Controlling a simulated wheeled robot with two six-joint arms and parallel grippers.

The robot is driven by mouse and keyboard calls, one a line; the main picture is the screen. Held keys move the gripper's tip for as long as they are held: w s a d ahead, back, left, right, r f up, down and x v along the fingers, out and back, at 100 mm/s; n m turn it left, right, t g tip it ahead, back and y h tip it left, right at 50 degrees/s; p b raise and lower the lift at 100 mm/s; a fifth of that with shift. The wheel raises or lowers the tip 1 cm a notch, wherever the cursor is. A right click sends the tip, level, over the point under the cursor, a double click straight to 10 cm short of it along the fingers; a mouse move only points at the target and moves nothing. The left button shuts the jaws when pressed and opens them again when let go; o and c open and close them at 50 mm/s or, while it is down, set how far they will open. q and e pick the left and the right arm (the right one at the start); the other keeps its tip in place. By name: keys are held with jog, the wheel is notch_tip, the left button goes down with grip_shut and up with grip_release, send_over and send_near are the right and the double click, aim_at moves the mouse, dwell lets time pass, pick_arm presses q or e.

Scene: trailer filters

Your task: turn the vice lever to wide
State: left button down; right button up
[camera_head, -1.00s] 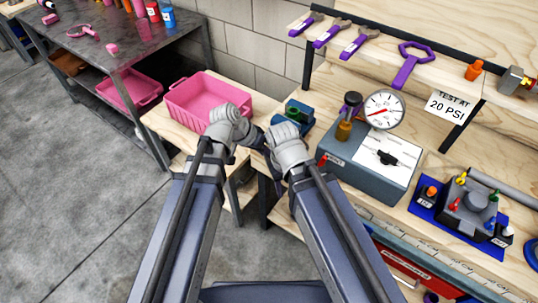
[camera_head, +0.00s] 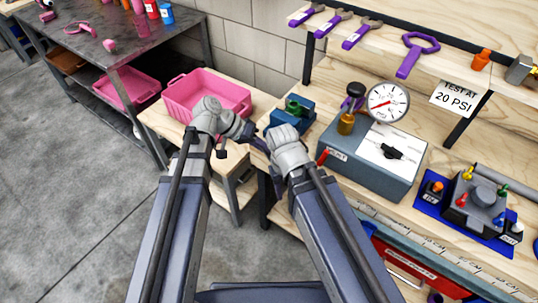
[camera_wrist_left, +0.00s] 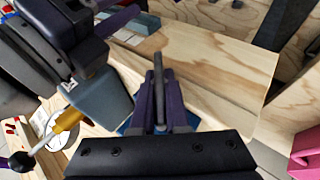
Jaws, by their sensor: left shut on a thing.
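The small blue-green vice (camera_head: 297,110) stands on the wooden bench, just beyond my two grippers in the head view. My left gripper (camera_head: 256,136) reaches in from the left to the near side of the vice. In the left wrist view, its dark fingers (camera_wrist_left: 160,100) are closed together around a thin grey bar, the vice lever (camera_wrist_left: 158,66). Blue parts of the vice (camera_wrist_left: 192,120) show beside the fingers; the rest is covered. My right gripper is beside the vice, its fingers hidden behind its wrist in the head view.
A pink bin (camera_head: 208,94) stands left of the vice. A grey test box (camera_head: 371,158) with a pressure gauge (camera_head: 388,102) stands close on the right. Dark parts of an arm (camera_wrist_left: 60,45) crowd the upper left of the wrist view. Bare wood (camera_wrist_left: 205,65) lies beyond the fingers.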

pick_arm(q)
jog(key=n+g+h+b, duration=0.1)
jog(key=h+b, duration=0.1)
jog(key=b, duration=0.2)
jog(key=n+g+h+b, duration=0.1)
jog(key=h+b, duration=0.2)
jog(key=b, duration=0.2)
jog(key=n+g+h+b, duration=0.1)
jog(key=g+h+b, duration=0.1)
jog(key=b, duration=0.3)
jog(key=shift+s+d+r+h, duration=0.1)
jog(key=shift+s+r+h, duration=0.1)
jog(key=shift+h, duration=0.5)
jog(key=c, duration=0.9)
grip_release()
jog(key=shift+w+r, duration=0.1)
